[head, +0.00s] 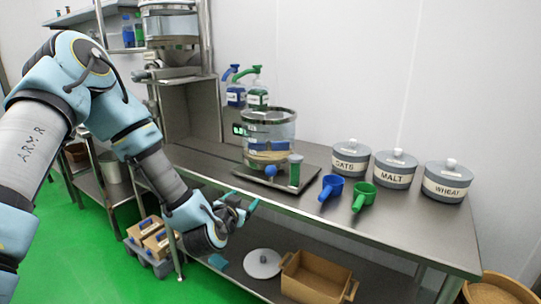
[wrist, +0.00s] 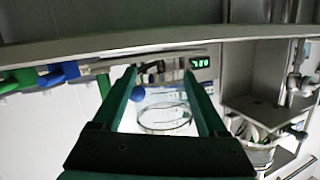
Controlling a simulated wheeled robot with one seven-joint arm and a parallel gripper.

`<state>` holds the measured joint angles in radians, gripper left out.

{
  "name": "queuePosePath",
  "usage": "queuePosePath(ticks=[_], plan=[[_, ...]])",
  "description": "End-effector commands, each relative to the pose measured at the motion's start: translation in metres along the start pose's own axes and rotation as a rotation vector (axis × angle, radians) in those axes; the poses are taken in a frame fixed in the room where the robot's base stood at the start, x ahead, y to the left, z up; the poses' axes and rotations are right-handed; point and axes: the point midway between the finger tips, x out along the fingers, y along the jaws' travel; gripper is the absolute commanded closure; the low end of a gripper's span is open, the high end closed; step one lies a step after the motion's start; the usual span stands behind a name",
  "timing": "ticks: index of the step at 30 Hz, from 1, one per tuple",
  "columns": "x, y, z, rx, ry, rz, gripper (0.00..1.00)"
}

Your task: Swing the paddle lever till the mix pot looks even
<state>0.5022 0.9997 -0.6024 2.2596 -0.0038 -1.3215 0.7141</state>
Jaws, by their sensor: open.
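The mix pot (head: 268,128) is a clear glass vessel standing on a dark tray (head: 233,172) on the steel bench. Blue shapes and a pale layer show inside it; how even the mix is cannot be told. A blue ball knob (head: 271,170), apparently the paddle lever's end, sits at the pot's front. My gripper (head: 246,208) is open and empty, in front of the bench edge and below the pot. In the wrist view, the knob (wrist: 138,93) shows beside the left green finger, and the glass pot (wrist: 166,117) shows between the fingers. The fingers appear apart from the knob.
A green cylinder (head: 295,170) stands on the tray's right. Blue (head: 331,187) and green (head: 363,196) scoops lie farther right, before the oats (head: 350,158), malt (head: 395,170) and wheat (head: 447,182) jars. The bench edge (wrist: 110,48) crosses the wrist view.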

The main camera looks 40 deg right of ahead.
Motion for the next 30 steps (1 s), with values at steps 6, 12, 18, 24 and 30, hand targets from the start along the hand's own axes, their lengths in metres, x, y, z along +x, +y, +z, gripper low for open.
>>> queuePosePath(ticks=[6, 12, 18, 24, 30], plan=[[-0.008, 0.048, -0.049, -0.017, 0.176, -0.097, 0.24], [-0.011, 0.055, -0.058, -0.020, 0.219, -0.147, 0.24], [0.013, 0.050, -0.065, -0.022, 0.221, -0.151, 0.24], [0.050, 0.044, -0.073, -0.022, 0.220, -0.150, 0.24], [0.078, 0.041, -0.079, -0.021, 0.220, -0.148, 0.24]])
